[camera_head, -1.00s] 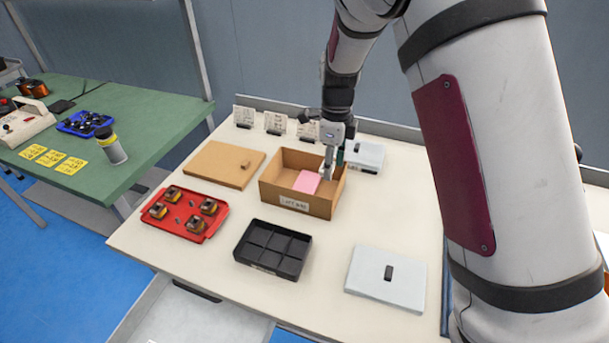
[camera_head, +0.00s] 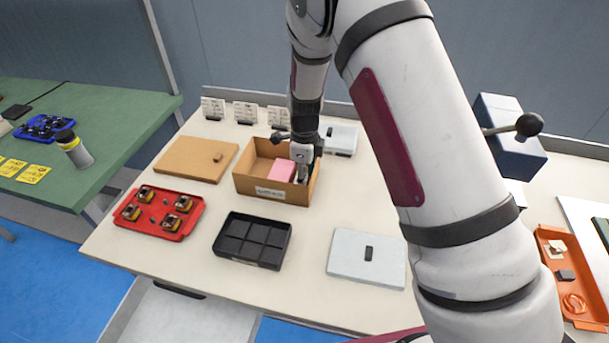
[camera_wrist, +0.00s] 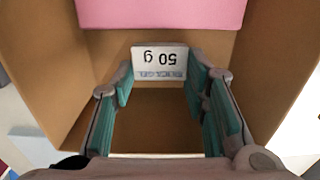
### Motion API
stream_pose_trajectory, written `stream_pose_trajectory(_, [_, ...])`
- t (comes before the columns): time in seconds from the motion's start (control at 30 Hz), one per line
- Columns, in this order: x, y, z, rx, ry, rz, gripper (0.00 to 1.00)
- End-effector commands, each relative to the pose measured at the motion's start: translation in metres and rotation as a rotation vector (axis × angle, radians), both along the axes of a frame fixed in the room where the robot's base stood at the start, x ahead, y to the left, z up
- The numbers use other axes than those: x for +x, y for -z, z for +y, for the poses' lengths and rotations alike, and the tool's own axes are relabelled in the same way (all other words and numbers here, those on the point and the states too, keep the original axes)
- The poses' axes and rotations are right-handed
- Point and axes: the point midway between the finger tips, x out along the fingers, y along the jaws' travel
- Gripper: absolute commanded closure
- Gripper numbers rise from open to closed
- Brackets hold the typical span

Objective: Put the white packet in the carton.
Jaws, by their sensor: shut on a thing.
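The white packet (camera_wrist: 160,62), printed "50 g", is held between my fingertips in the wrist view. My gripper (camera_wrist: 160,82) has teal pads and is shut on the packet's two sides. The open brown carton (camera_head: 273,194) stands at the middle back of the white table. In the head view my gripper (camera_head: 302,172) reaches down into the carton's right part. A pink block (camera_head: 279,170) lies inside the carton, beside my gripper, and also shows beyond the packet in the wrist view (camera_wrist: 160,12). Whether the packet touches the carton floor cannot be told.
A brown board (camera_head: 195,160) and a red tray (camera_head: 152,222) with coils lie left of the carton. A black divided tray (camera_head: 251,240) and a grey lid (camera_head: 367,259) lie in front. A pale box (camera_head: 341,138) stands close behind, and small cards stand at the back.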

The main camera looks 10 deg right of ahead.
Motion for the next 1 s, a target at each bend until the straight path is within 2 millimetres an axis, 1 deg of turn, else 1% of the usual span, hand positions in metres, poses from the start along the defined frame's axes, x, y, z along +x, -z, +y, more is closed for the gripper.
stream_pose_trajectory(0.2, [0.000,0.004,0.000,-0.001,0.000,0.000,0.70])
stream_pose_trajectory(0.23, [0.000,0.003,0.000,0.000,0.000,0.000,0.55])
stream_pose_trajectory(0.27, [0.000,0.003,0.000,0.000,0.000,0.000,0.48])
stream_pose_trajectory(0.3, [0.000,0.003,0.000,0.000,0.000,0.000,0.39])
stream_pose_trajectory(0.6, [0.000,0.002,0.000,0.000,0.000,0.000,0.39])
stream_pose_trajectory(0.73, [0.000,-0.005,0.000,0.000,0.000,-0.001,0.39])
stream_pose_trajectory(0.87, [0.001,-0.024,0.000,0.000,0.000,-0.003,0.39])
stream_pose_trajectory(1.0, [0.001,-0.053,0.000,0.000,-0.001,-0.004,0.39])
